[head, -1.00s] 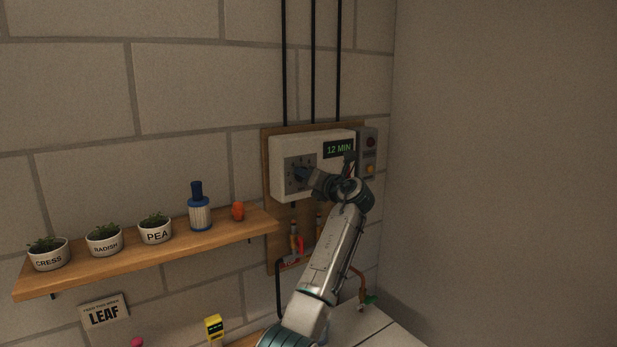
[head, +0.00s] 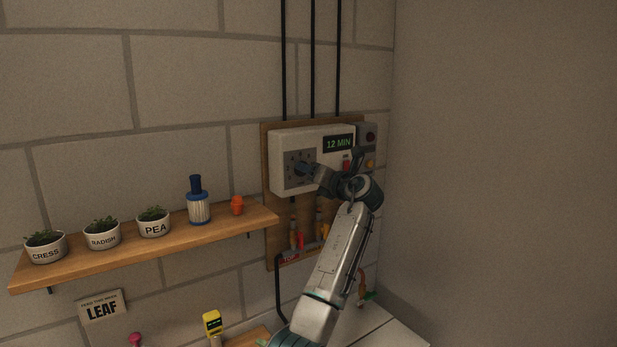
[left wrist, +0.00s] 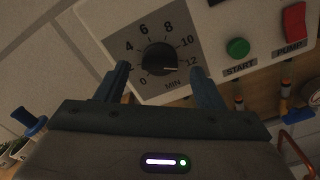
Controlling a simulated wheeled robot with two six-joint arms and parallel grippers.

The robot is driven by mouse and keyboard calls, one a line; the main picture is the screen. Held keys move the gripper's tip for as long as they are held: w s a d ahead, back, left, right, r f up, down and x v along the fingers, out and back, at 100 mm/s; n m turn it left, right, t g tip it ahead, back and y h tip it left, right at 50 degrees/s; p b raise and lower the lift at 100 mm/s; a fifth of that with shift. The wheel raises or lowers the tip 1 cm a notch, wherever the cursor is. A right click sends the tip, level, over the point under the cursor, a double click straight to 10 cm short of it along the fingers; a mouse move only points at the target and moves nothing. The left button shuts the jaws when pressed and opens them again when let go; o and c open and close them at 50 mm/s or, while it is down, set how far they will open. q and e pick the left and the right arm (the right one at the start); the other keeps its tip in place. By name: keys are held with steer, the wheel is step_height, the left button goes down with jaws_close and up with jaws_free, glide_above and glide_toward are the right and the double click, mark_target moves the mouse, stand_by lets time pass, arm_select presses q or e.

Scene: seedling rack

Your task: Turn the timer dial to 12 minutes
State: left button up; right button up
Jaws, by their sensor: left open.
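The timer dial (left wrist: 159,58) is a black knob on a dark plate marked from 0 to 12 MIN. In the left wrist view its white pointer mark lies toward 12. The control box (head: 285,142) is white, and its display (head: 339,144) reads 12 MIN in green. My left gripper (left wrist: 160,75) is open, its two fingers apart on either side of the dial and not touching it as far as I can see. My right gripper is not in view.
A green START button (left wrist: 237,47) and a red PUMP switch (left wrist: 293,22) are right of the dial. A grey box (head: 370,136) adjoins the control box. Pipes and valves (head: 297,238) are below.

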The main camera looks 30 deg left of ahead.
arm_select(q)
steer(key=b+v, duration=0.3)
steer(key=v, duration=0.5)
steer(key=shift+d, duration=0.1)
steer(key=shift+f, duration=0.1)
